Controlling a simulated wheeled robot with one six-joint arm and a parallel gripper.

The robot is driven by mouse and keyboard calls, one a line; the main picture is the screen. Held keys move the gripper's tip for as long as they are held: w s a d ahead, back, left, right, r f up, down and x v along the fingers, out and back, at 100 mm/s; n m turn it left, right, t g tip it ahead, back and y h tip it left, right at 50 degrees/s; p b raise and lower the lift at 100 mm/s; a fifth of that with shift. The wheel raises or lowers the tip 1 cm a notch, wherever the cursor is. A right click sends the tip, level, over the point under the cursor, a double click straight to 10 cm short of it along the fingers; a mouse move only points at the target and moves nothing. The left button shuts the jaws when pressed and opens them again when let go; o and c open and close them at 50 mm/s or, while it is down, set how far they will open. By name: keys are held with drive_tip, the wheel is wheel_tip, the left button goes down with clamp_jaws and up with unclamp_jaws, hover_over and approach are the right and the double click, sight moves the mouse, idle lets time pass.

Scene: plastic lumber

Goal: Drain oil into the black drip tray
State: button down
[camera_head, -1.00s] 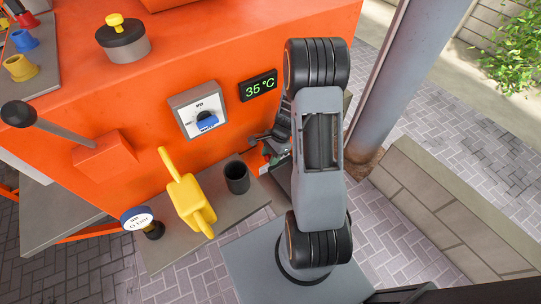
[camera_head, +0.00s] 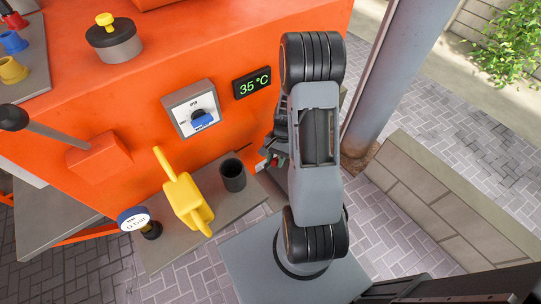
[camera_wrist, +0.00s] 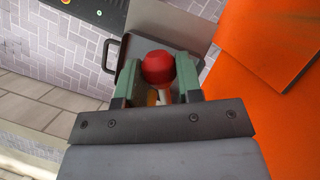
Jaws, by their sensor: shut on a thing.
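My gripper (camera_wrist: 158,72) has green fingers shut on a red round knob (camera_wrist: 158,66) in the wrist view. The knob sits on a short reddish stem. A dark-rimmed tray (camera_wrist: 131,46) with a handle on its left side lies beyond the knob in the wrist view. A small amber patch shows between the fingers below the knob; I cannot tell whether it is oil. In the head view my gripper (camera_head: 272,156) is mostly hidden behind my arm, beside the orange machine (camera_head: 238,125).
A yellow oil can (camera_head: 185,200), a dark cup (camera_head: 233,175) and a round gauge (camera_head: 134,219) stand on the grey shelf (camera_head: 165,250). A dial (camera_head: 190,108) and a 35 °C display (camera_head: 252,84) are on the machine. A grey post (camera_head: 385,80) and low wall (camera_head: 440,205) stand to the right.

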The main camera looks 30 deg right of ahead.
drive_tip(key=c, duration=0.8)
unclamp_jaws()
drive_tip(key=v, duration=1.4)
drive_tip(key=shift+f+p, duration=0.1)
drive_tip(key=shift+p, duration=0.25)
